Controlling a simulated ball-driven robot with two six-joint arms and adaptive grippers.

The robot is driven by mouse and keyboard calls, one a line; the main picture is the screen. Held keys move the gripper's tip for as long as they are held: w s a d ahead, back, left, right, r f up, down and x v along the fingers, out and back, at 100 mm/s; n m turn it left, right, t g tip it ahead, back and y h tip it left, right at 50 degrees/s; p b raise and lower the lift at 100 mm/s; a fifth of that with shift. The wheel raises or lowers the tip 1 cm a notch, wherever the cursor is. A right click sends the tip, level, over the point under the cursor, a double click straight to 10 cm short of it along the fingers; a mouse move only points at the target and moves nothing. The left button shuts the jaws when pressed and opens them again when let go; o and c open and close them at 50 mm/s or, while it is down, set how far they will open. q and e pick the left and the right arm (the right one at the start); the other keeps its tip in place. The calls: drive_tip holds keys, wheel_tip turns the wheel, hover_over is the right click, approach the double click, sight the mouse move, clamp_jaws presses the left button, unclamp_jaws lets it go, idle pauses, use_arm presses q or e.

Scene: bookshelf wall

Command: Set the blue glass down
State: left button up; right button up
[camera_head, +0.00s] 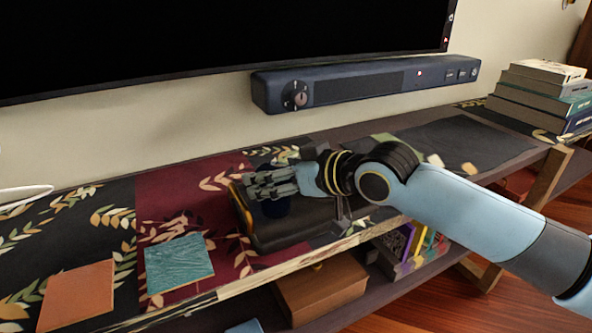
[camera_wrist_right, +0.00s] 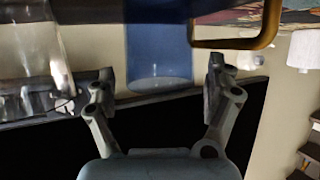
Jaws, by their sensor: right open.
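The blue glass (camera_head: 275,208) looks dark blue in the head view, where it stands in a dark tray (camera_head: 270,243) on the shelf, partly hidden by my right gripper (camera_head: 270,184). In the right wrist view the blue glass (camera_wrist_right: 158,48) lies between the two spread fingers of the right gripper (camera_wrist_right: 158,88), with visible space on both sides. The right gripper is open around the glass. My left gripper is not in view.
A clear glass-like object (camera_wrist_right: 32,45) is beside one finger in the wrist view. An orange square (camera_head: 77,295) and a teal square (camera_head: 179,263) lie on the shelf at left. A soundbar (camera_head: 365,85) is behind; stacked books (camera_head: 540,97) stand at right.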

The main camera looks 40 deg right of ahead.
use_arm(q)
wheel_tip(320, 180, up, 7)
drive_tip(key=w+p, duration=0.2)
drive_tip(key=p, duration=0.4)
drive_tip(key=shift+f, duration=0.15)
use_arm(e)
drive_tip(key=v, duration=1.1)
drive_tip(key=shift+s, duration=0.25)
drive_tip(key=shift+d, duration=0.1)
